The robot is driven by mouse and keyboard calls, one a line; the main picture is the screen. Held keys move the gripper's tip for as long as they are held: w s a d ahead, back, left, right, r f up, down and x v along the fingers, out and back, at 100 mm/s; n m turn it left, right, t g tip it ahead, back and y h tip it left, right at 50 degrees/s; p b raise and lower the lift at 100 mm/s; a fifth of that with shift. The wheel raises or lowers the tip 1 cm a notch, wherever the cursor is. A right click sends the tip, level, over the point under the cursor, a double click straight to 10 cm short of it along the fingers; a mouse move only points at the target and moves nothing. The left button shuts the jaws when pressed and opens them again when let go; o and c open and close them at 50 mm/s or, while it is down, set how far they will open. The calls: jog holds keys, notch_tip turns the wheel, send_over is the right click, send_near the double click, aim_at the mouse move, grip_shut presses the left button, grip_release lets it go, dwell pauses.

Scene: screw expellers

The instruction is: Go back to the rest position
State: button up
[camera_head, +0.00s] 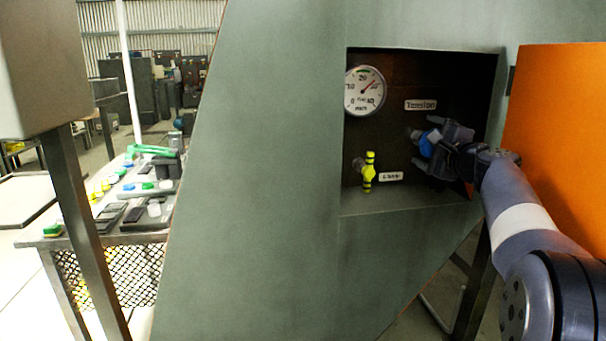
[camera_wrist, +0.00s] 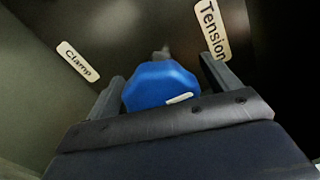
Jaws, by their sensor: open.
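My gripper (camera_head: 438,143) is inside the dark recess of the grey-green machine panel, at its right side. It is open, and its two fingers stand on either side of a blue knob (camera_head: 426,146) below the "Tension" label (camera_head: 420,104). In the wrist view the blue knob (camera_wrist: 160,86) sits between the fingers of my gripper (camera_wrist: 166,82). I cannot tell whether the fingers touch it. My arm reaches in from the lower right.
A pressure gauge (camera_head: 364,91) is at the recess's upper left. A yellow valve handle (camera_head: 369,173) stands beside the "Clamp" label (camera_head: 391,176). An open orange door (camera_head: 555,135) is close to the right of my arm. A cluttered table (camera_head: 75,240) stands far left.

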jog(key=shift+s+f, duration=0.1)
jog(key=shift+s, duration=0.15)
jog(key=s+d, duration=0.2)
jog(key=s, duration=0.8)
jog(key=w, duration=0.3)
jog(key=w+a, duration=0.1)
jog(key=w, duration=0.3)
jog(key=w+a, duration=0.1)
jog(key=w, duration=0.3)
jog(key=shift+r+p, duration=0.25)
jog(key=shift+p, duration=0.05)
jog(key=shift+s+r+m+p, duration=0.15)
jog(key=shift+s+m+p, duration=0.05)
jog(key=shift+m+p, duration=0.7)
jog(key=m+p, duration=0.4)
jog(key=p, duration=0.1)
jog(key=shift+d+m, duration=0.1)
jog(key=shift+m, duration=0.3)
jog(key=m+p, duration=0.3)
jog(key=p, duration=0.1)
jog(key=shift+r+m, duration=0.1)
jog(key=shift+m, duration=0.3)
jog(key=m+p, duration=0.3)
jog(key=p, duration=0.1)
jog(key=shift+d+p, duration=0.1)
jog(key=shift+p, duration=0.3)
jog(key=s+d, duration=0.1)
jog(key=s, duration=0.7)
jog(key=shift+s+d+f+b, duration=0.25)
jog(key=shift+s+d+b, duration=0.1)
